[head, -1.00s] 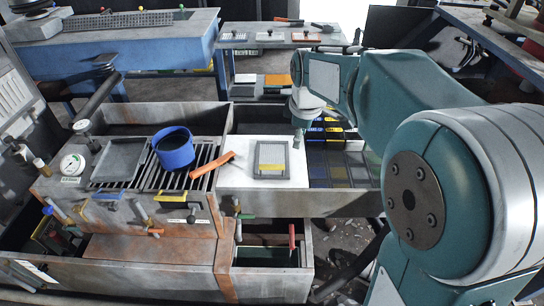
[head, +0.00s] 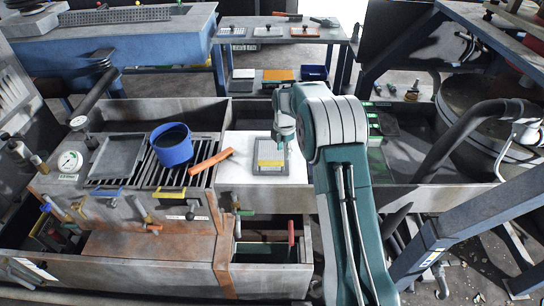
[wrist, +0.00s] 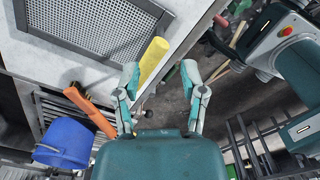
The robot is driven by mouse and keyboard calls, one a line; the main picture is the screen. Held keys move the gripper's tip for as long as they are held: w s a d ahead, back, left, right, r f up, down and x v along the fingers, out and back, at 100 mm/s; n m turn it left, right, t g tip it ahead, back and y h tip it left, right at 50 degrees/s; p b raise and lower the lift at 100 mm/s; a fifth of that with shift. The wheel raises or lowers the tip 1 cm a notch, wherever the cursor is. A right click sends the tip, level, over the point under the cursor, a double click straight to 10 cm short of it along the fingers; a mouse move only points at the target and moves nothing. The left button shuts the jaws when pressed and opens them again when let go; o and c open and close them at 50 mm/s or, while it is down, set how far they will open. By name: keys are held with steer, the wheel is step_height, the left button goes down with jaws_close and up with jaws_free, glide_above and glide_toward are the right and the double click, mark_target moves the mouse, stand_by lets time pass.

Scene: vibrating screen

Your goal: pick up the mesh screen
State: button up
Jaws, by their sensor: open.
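The mesh screen (head: 263,150) is a grey rectangular frame lying flat on the white top beside the grill, with a yellow part at its front in the head view. In the wrist view its perforated mesh (wrist: 95,25) fills the upper left, and a yellow cylindrical handle (wrist: 153,60) juts toward my gripper. My gripper (wrist: 160,74) is open and empty, its two fingers spread on either side of the handle's near end. In the head view my gripper (head: 284,137) hangs over the screen's right part; I cannot tell its exact height above it.
A blue cup (head: 172,147) and an orange-handled tool (head: 210,162) lie on the slatted grill left of the screen. A flat grey tray (head: 116,158) and a gauge (head: 70,161) are farther left. The white top's edge drops away on the wrist view's right.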

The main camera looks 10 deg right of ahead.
mark_target(283, 172)
steer(key=f, duration=0.3)
steer(key=shift+a+f, duration=0.35)
steer(key=f, duration=0.4)
steer(key=shift+d+f, duration=0.15)
steer(key=shift+d, duration=0.25)
steer(key=shift+a+f, duration=0.1)
steer(key=shift+f, duration=0.35)
steer(key=shift+a, duration=0.2)
steer(key=shift+c, duration=0.9)
steer(key=c, duration=0.6)
steer(key=shift+d, duration=0.1)
jaws_close()
